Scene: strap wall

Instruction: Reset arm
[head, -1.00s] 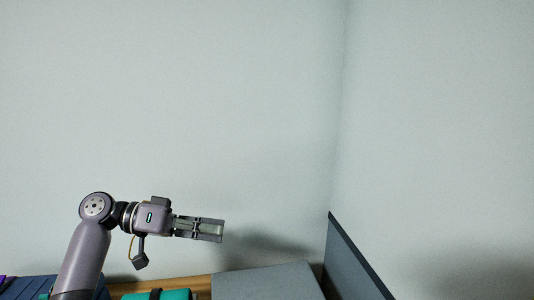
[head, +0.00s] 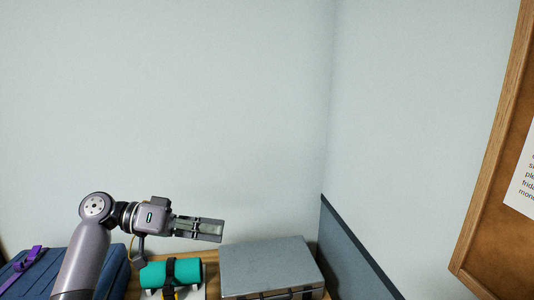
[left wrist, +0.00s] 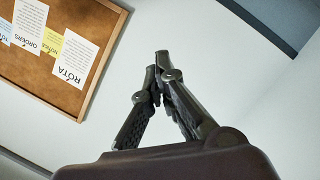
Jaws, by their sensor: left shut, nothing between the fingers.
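My left gripper (head: 222,230) is raised in front of the pale wall in the head view, pointing right. It is shut and empty, and it touches nothing that I can see. In the left wrist view its fingers (left wrist: 158,62) meet at the tips, with wall behind them. My right gripper is not in either view.
Below the arm, a wooden surface holds a teal roll (head: 184,272) with a black strap, a grey case (head: 265,265) and a blue case (head: 108,276) with a purple strap. A dark panel (head: 352,255) stands right. A corkboard (head: 500,215) hangs on the right wall.

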